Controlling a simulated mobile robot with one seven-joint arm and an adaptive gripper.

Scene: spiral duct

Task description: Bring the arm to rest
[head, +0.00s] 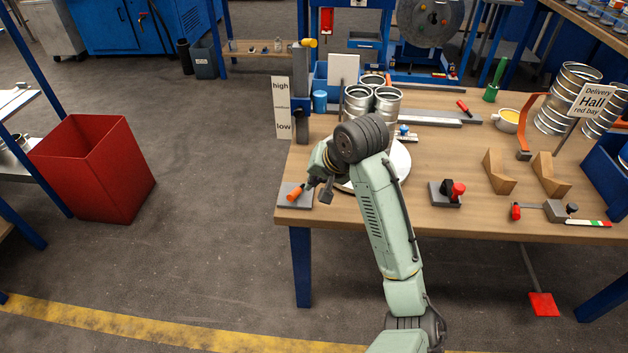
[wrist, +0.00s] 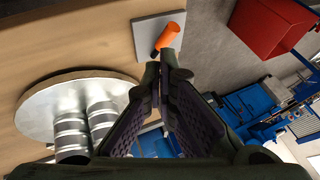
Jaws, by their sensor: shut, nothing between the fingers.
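My gripper (head: 318,188) is over the left front corner of the workbench (head: 455,222), with the arm reaching up from the bottom of the head view. In the wrist view its two fingers (wrist: 164,66) meet at the tips, with nothing seen between them. An orange-handled piece (head: 294,194) sits on a small grey plate (head: 303,203) at the bench corner, close to my fingertips. The piece also shows just beyond the fingertips in the wrist view (wrist: 170,36); I cannot tell the exact gap.
Several metal duct pieces (head: 387,103) stand on a round pale disc (head: 402,165) behind my arm. A post with a high-low sign (head: 283,108) rises at the bench's left edge. A red bin (head: 95,168) stands on the floor at left, with open floor between.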

